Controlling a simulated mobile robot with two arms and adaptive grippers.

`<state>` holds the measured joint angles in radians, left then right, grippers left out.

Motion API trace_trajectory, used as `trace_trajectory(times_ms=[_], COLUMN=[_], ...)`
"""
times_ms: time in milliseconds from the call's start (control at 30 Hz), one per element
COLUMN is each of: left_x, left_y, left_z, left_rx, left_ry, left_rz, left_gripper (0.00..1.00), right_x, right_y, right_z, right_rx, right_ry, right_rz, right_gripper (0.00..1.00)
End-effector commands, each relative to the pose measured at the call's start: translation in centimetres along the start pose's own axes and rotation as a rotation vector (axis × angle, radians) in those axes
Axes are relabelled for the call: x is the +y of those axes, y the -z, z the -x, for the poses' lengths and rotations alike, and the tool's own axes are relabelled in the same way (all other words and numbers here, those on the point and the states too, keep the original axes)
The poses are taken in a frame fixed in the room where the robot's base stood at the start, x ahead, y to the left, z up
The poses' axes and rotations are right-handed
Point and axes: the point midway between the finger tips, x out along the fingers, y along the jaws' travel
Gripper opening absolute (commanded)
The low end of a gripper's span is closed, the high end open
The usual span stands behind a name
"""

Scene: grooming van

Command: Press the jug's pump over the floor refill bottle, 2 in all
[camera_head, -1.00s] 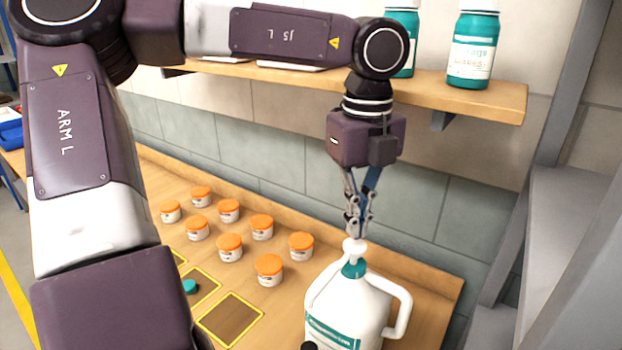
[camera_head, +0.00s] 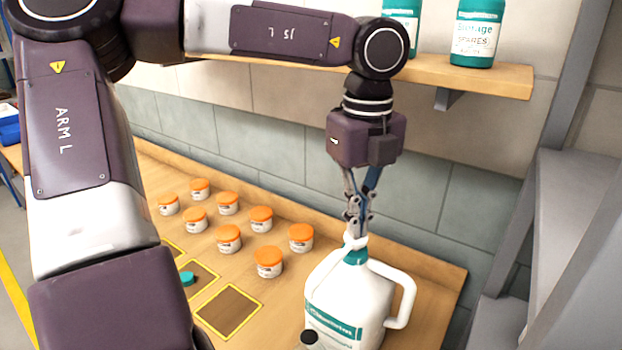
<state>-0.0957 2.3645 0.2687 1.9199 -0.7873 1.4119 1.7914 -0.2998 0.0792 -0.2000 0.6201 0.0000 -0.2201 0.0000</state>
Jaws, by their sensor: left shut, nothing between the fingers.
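The white jug (camera_head: 347,307) with a teal label and a side handle stands upright on the wooden bench. Its white pump head (camera_head: 355,241) sits low, close above the teal collar (camera_head: 355,257). My left gripper (camera_head: 356,234) points straight down, shut and empty, with its fingertips against the top of the pump head. A dark round top (camera_head: 309,338) shows in front of the jug at the bottom edge; I cannot tell whether it belongs to the floor refill bottle. My right gripper is out of view.
Several orange-lidded jars (camera_head: 228,239) stand on the bench left of the jug, near yellow-outlined squares (camera_head: 229,311) and a small teal cap (camera_head: 187,279). A shelf (camera_head: 480,80) with teal-lettered bottles (camera_head: 475,35) hangs behind. A grey frame (camera_head: 560,200) stands at the right.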

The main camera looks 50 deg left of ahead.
Motion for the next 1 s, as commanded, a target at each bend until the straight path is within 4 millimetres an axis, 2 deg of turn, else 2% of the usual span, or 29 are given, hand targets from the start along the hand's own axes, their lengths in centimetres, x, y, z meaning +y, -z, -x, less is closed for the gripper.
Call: trace_trajectory(times_ms=[67,367,1000], left_x=[0.1,0.2,0.1], left_y=[0.0,0.1,0.0], left_z=[-0.7,-0.4,3.2], left_rx=[0.002,0.003,0.002], left_ry=[-0.005,-0.008,-0.005], left_rz=[0.000,0.000,0.000], left_gripper=[0.00,0.00,0.00], right_x=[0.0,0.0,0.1], right_y=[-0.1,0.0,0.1], right_z=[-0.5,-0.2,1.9], right_rx=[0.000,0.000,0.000], right_ry=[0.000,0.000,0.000], right_rz=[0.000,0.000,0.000], right_gripper=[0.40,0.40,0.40])
